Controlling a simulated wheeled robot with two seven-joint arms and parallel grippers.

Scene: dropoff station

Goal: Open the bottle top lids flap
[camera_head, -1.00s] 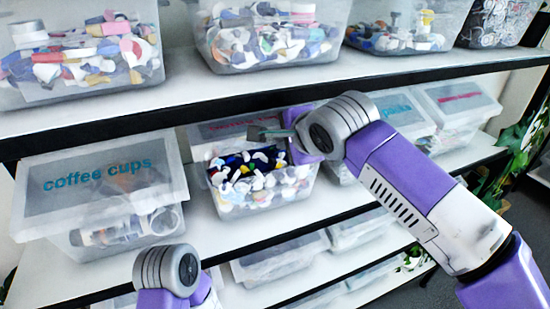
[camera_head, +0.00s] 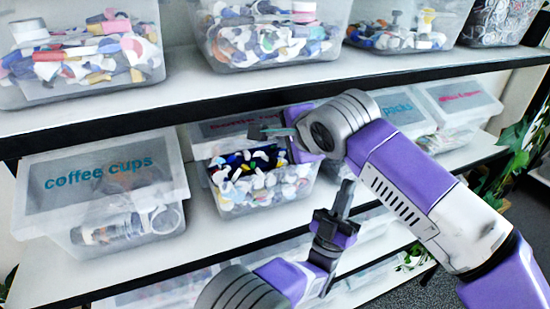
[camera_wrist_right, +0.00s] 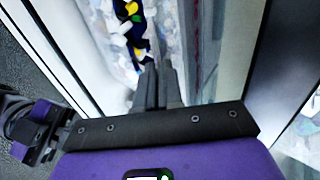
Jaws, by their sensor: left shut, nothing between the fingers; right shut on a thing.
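The bottle tops bin (camera_head: 262,200) is a clear box full of colourful caps on the middle shelf. Its grey lid flap (camera_head: 225,128) with red lettering is raised at the back, leaving the front of the bin uncovered. My right gripper (camera_head: 262,133) reaches in from the right and is shut at the flap's edge, above the caps; its fingers hide the exact grip. In the right wrist view its fingers (camera_wrist_right: 158,84) lie between caps and the flap (camera_wrist_right: 200,45). My left gripper (camera_head: 346,188) is shut and empty, right of the bin and in front of the shelf.
A closed coffee cups bin (camera_head: 105,180) stands to the left. More lidded bins (camera_head: 457,105) stand to the right. Open bins of caps (camera_head: 270,40) fill the shelf above, whose dark edge (camera_head: 140,120) runs over the bin. Lower bins (camera_head: 180,290) are below.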

